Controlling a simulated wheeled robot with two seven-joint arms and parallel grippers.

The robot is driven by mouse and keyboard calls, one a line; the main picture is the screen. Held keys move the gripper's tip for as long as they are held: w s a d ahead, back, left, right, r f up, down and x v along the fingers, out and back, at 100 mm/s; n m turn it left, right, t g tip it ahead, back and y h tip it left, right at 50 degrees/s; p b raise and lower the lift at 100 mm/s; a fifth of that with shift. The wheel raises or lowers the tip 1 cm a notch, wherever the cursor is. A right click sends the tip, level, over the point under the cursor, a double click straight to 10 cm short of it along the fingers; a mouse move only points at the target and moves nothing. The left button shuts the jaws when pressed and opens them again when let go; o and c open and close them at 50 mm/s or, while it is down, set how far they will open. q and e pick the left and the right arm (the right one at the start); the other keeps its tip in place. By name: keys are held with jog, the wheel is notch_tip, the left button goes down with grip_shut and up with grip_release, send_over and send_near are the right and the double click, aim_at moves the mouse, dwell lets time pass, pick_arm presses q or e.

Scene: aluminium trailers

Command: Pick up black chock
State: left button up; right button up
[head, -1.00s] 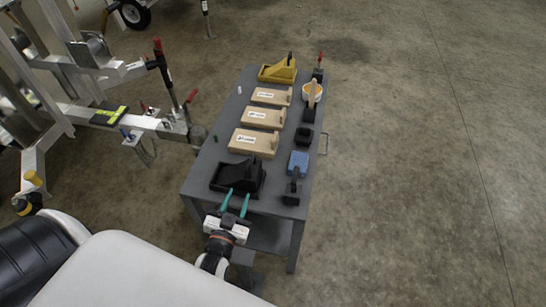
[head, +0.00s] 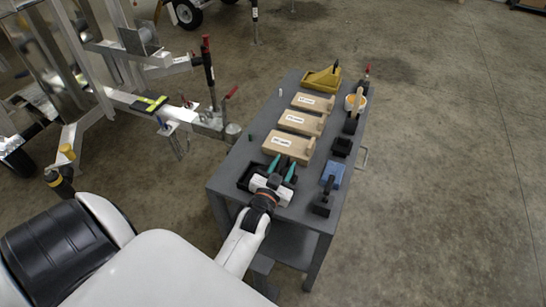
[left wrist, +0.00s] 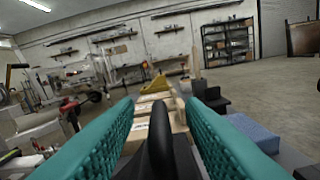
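The black chock (head: 246,179) sits at the near end of the grey table, partly hidden by my left gripper (head: 281,166). In the left wrist view, its dark upright part (left wrist: 159,145) stands between the two teal fingers of the left gripper (left wrist: 160,103). The fingers are spread, with gaps visible on both sides of that part. My right gripper is in neither view.
The grey table (head: 232,163) also holds several labelled wooden chocks (head: 290,146), a yellow chock (head: 322,80) at the far end, a blue block (head: 333,173) and black items along the right edge. An aluminium trailer frame (head: 185,113) stands left. Open floor lies right.

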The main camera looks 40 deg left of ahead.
pick_arm(q)
jog(key=shift+w, duration=0.2)
grip_shut()
dwell(1.2)
jog(key=shift+r, duration=0.15)
